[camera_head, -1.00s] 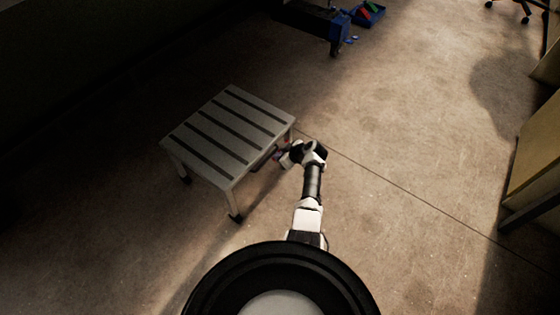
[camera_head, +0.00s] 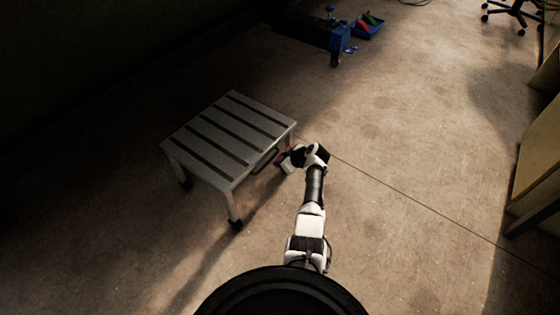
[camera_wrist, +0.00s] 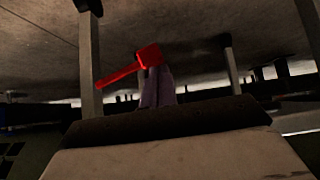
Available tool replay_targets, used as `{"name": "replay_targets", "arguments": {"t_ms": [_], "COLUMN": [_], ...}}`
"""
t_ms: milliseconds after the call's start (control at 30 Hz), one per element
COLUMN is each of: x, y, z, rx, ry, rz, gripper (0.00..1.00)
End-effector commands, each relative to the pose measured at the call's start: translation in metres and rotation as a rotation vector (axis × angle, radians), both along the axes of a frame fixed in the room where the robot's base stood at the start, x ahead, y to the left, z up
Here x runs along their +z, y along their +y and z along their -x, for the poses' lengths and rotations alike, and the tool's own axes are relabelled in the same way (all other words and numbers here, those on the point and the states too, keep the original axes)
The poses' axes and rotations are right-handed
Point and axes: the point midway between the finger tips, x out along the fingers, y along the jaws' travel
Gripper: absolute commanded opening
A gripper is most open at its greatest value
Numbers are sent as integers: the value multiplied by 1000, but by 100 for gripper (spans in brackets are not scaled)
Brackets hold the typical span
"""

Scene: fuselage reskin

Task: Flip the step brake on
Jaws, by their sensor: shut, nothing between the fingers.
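The grey slatted step (camera_head: 225,138) stands upright on the floor, left of my arm. Its legs (camera_wrist: 90,65) show in the wrist view. The step brake is a red lever (camera_wrist: 120,76) with a blocky red end, slanting down to the left in the wrist view. A small patch of red also shows beside the step's right side in the head view (camera_head: 279,160). My gripper (camera_wrist: 157,72) is shut and empty, its fingertips just below the red block in the picture. I cannot tell whether they touch it.
A blue-sided cart (camera_head: 338,38) and a blue tray (camera_head: 368,28) with coloured items stand at the back. A wheeled chair (camera_head: 510,12) is at the top right, and furniture lines the right edge. The floor right of my arm is clear.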

Motion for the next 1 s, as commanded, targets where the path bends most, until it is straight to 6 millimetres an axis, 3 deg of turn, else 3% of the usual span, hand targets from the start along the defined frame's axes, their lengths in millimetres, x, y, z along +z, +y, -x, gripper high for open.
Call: {"name": "replay_targets", "arguments": {"t_ms": [600, 1000], "x": [80, 94], "y": [-59, -74], "z": [45, 57], "rx": [-3, -1], "ry": [1, 1], "rz": [-1, 0], "gripper": [0, 0]}}
